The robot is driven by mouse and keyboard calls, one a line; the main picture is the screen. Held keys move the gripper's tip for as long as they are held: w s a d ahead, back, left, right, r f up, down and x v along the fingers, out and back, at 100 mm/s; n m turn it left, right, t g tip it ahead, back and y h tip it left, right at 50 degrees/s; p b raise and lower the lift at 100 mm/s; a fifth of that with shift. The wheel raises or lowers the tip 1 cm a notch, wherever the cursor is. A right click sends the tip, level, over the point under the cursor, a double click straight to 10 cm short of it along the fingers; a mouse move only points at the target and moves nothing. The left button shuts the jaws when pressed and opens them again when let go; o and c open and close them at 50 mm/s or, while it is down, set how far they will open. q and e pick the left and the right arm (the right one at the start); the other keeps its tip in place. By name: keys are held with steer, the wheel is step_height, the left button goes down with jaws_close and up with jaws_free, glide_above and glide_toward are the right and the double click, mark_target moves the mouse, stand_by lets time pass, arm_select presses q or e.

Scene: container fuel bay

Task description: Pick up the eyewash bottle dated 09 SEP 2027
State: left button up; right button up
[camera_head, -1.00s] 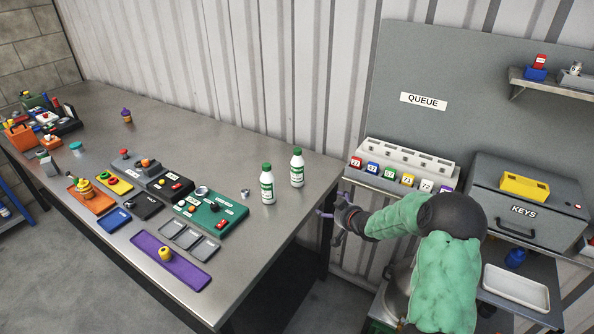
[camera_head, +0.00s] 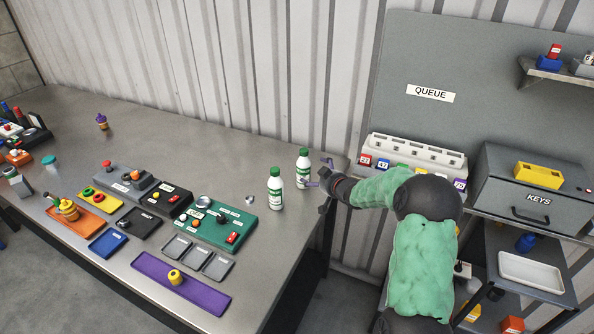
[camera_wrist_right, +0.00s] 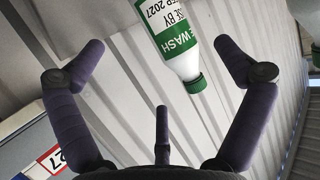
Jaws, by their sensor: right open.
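Two white eyewash bottles with green labels and green caps stand upright near the bench's right end. The nearer-left bottle (camera_head: 275,189) stands apart from my gripper. The right bottle (camera_head: 303,168) is beside my right gripper (camera_head: 318,173), whose purple fingers are spread near its right side. In the right wrist view, a bottle (camera_wrist_right: 172,38) appears upside down beyond the open fingers (camera_wrist_right: 163,62). Its label shows "WASH", "SE BY" and "EP 2027"; the day is cut off. Nothing is gripped. My left gripper is out of view.
A green panel (camera_head: 216,226), grey trays (camera_head: 197,254) and a purple tray (camera_head: 190,290) lie left of the bottles. A rack of numbered tags (camera_head: 415,150) and a grey KEYS box (camera_head: 535,190) are to the right. The corrugated wall (camera_head: 250,70) is behind.

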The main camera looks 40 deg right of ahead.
mark_target(309, 171)
steer(key=x, duration=0.3)
steer(key=shift+w+d+f+b, duration=0.15)
steer(key=shift+w+f+b, duration=0.05)
steer(key=shift+f+b, duration=0.15)
steer(key=x, duration=0.2)
steer(key=b+x, duration=0.1)
steer(key=x, duration=0.2)
steer(key=shift+w+r+b, duration=0.1)
steer(key=shift+r+b, duration=0.15)
steer(key=shift+b, duration=0.05)
steer(key=shift+w, duration=0.25)
steer(key=c, duration=1.5)
